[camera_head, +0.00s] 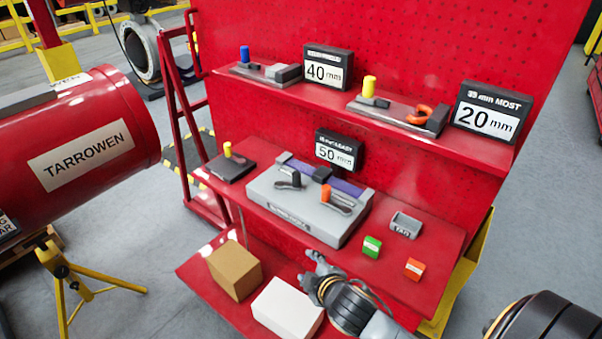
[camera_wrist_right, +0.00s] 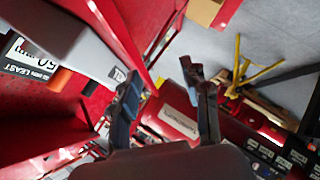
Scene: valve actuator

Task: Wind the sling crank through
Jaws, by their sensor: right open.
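No part is labelled as the sling crank, so I cannot tell for certain which it is. A grey box (camera_head: 290,218) on the red middle shelf carries a dark-knobbed crank (camera_head: 290,180) and an orange-knobbed crank (camera_head: 336,200), with a blue-purple strip behind them. My right gripper (camera_head: 310,266) is below and in front of this box, near the shelf's front edge, apart from both cranks. In the right wrist view its two fingers (camera_wrist_right: 160,75) are spread with nothing between them. The grey box (camera_wrist_right: 88,42) shows at upper left there. My left gripper is not in view.
The upper shelf holds blue-pegged and yellow-pegged fixtures with 40 mm (camera_head: 325,70) and 20 mm (camera_head: 487,119) signs. A tray (camera_head: 405,225), green block (camera_head: 372,246) and orange block (camera_head: 414,269) sit right. Brown (camera_head: 234,270) and white (camera_head: 287,308) boxes lie below.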

